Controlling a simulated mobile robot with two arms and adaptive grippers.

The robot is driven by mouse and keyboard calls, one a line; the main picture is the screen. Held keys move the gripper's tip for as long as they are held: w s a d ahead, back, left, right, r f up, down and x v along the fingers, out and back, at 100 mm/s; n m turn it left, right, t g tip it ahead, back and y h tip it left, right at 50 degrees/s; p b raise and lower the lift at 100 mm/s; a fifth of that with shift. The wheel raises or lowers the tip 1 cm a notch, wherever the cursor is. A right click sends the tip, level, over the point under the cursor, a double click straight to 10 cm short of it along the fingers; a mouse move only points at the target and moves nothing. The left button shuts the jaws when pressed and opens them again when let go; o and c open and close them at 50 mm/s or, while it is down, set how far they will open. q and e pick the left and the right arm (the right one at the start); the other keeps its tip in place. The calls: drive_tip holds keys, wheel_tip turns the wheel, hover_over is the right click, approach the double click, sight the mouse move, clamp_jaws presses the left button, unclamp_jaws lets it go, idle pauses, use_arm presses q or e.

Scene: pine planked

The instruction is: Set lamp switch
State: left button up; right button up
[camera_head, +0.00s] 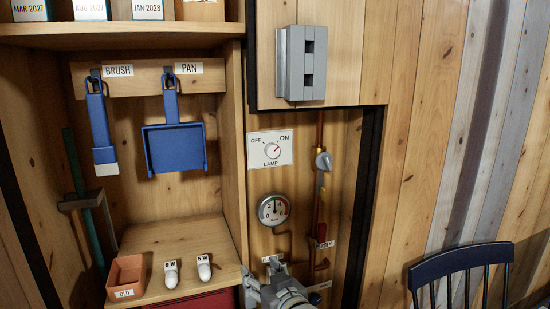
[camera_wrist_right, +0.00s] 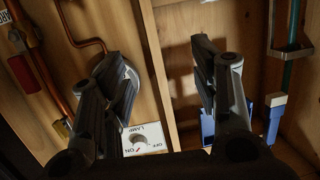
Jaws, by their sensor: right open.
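The lamp switch is a white plate (camera_head: 270,148) with a round knob (camera_head: 272,150), marked OFF at left and ON at right. Its pointer seems turned toward ON, but it is small. The plate shows upside down in the right wrist view (camera_wrist_right: 145,139), with its knob (camera_wrist_right: 139,147) partly cut by the gripper body. My right gripper (camera_head: 272,273) is at the bottom of the head view, below the switch and gauge. In the right wrist view its two fingers (camera_wrist_right: 158,62) are spread with nothing between them. My left gripper is not in view.
A round gauge (camera_head: 272,210) and copper pipes with a valve (camera_head: 324,161) are below and right of the switch. A grey box (camera_head: 301,63) juts out above. The left cabinet holds a blue brush (camera_head: 101,120) and pan (camera_head: 175,148). A dark chair (camera_head: 462,258) stands right.

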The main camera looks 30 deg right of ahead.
drive_tip(key=w+d+r+m+t+h, duration=0.1)
drive_tip(key=w+d+r+t, duration=0.15)
drive_tip(key=r, duration=0.35)
drive_tip(key=w+d+r+m+t+h, duration=0.1)
drive_tip(key=w+d+r+m+h, duration=0.15)
drive_tip(key=r, duration=0.25)
drive_tip(key=m+t+h, duration=0.2)
drive_tip(key=h, duration=0.1)
approach(274, 153)
drive_tip(key=shift+y, duration=0.25)
drive_tip(key=p+x, duration=0.2)
drive_tip(key=x, duration=0.4)
drive_tip(key=shift+w+d+r, duration=0.1)
drive_tip(key=shift+w+r, duration=0.1)
drive_tip(key=shift+r, duration=0.1)
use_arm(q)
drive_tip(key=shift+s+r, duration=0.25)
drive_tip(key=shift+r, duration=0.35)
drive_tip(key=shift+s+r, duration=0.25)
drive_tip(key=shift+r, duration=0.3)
use_arm(e)
drive_tip(key=shift+x, duration=0.8)
drive_tip(key=shift+f, duration=0.1)
drive_tip(key=c, duration=1)
drive_tip(key=shift+n, duration=0.25)
drive_tip(key=shift+c, duration=0.2)
